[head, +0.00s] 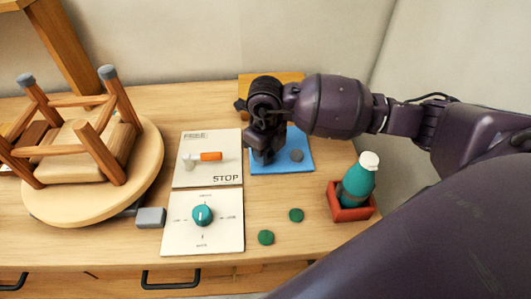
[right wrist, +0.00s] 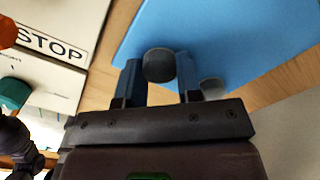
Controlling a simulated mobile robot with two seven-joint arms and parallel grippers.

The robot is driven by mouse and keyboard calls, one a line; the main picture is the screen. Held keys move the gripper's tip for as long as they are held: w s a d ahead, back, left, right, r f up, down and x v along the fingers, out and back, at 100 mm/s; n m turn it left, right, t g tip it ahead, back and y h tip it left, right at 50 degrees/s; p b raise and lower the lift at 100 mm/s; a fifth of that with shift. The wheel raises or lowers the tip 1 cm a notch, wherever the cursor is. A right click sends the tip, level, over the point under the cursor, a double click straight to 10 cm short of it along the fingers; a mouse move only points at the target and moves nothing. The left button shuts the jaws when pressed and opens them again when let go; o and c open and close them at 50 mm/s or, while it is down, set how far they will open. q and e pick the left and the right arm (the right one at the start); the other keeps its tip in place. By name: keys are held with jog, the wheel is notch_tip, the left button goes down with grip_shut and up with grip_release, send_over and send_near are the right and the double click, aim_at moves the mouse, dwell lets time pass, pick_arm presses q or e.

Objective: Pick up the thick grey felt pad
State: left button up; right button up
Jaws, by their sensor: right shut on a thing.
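My right gripper (head: 265,158) is low over the blue mat (head: 275,168). In the right wrist view, the right gripper (right wrist: 158,82) is shut on a thick round grey felt pad (right wrist: 158,65), which sits between its two fingers. In the head view the gripper hides this pad. A second round grey pad (head: 297,155) lies on the blue mat just right of the gripper; it also shows in the right wrist view (right wrist: 213,87), partly hidden behind a finger. My left gripper is not in view.
An upturned wooden stool (head: 85,150) with grey-capped legs rests on a round wooden turntable (head: 140,185). White panels with a STOP label (head: 205,172) and a teal knob (head: 202,215) lie mid-table. Two green discs (head: 266,237) and a teal bottle (head: 357,184) in a red tray (head: 350,213) are at right.

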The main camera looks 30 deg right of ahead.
notch_tip(320, 180, up, 20)
jog(key=p, duration=0.1)
jog(key=shift+f+p, duration=0.2)
jog(key=shift+p, duration=0.2)
dwell(0.8)
jog(key=a+f+n, duration=0.2)
jog(key=f+n, duration=0.3)
jog(key=n, duration=1.1)
jog(key=s+a+f+n, duration=0.1)
jog(key=f+n, duration=0.5)
jog(key=n, duration=1)
jog(key=shift+a+f, duration=0.2)
jog(key=shift+a, duration=0.25)
